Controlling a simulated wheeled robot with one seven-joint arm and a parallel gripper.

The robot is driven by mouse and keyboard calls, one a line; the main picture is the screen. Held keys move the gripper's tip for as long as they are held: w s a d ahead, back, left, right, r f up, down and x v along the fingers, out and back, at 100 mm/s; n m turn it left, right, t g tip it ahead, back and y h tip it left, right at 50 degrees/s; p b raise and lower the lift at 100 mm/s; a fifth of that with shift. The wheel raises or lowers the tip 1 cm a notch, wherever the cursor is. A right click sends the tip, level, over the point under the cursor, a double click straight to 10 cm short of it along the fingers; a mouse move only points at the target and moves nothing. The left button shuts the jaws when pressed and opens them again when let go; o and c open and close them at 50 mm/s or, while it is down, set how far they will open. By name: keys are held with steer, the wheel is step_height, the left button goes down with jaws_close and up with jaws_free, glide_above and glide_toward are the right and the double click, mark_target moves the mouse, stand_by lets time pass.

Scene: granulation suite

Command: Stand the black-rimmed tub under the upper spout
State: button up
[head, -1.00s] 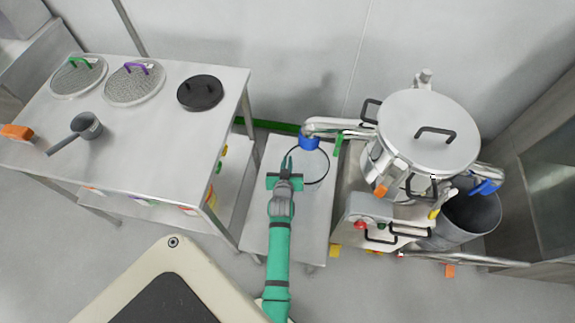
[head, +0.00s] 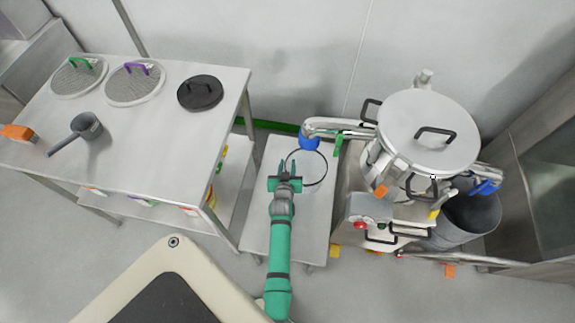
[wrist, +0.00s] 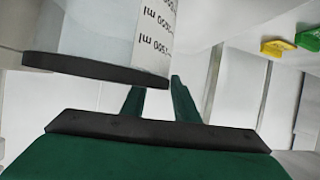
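The black-rimmed tub (head: 326,174) is pale and see-through, and stands upright on the low bench. A spout with a blue end (head: 309,142) hangs over the back part of its rim in the head view. My gripper (head: 285,177) is at the tub's near-left side. In the wrist view, the tub's dark rim and ml scale (wrist: 155,45) fill the upper left. My gripper's two fingers (wrist: 158,95) are apart with nothing visible between them, and seem clear of the tub wall.
The low steel bench (head: 262,225) has free room in front. A steel table (head: 150,150) at left holds mesh lids, a black lid and a scoop. The lidded vessel (head: 425,130) stands at right, with another blue-ended spout (head: 486,187) over a grey bin (head: 465,222).

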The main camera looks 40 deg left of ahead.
steer(key=v, duration=1.2)
steer(key=s+d+r+m+t+h, duration=0.25)
steer(key=s+d, duration=0.35)
steer(key=d, duration=0.5)
steer(key=s+d+r+m+t+h, duration=0.15)
steer(key=s+d+r, duration=0.3)
steer(key=d, duration=0.65)
steer(key=s+d+r+m+t+h, duration=0.1)
steer(key=s+d+r+m+h, duration=0.3)
steer(key=s+d+r, duration=0.6)
step_height(320, 180, up, 4)
steer(key=shift+s+d+r, duration=0.25)
steer(key=shift+s+d, duration=0.1)
steer(key=shift+s, duration=0.55)
steer(key=shift+o, duration=0.5)
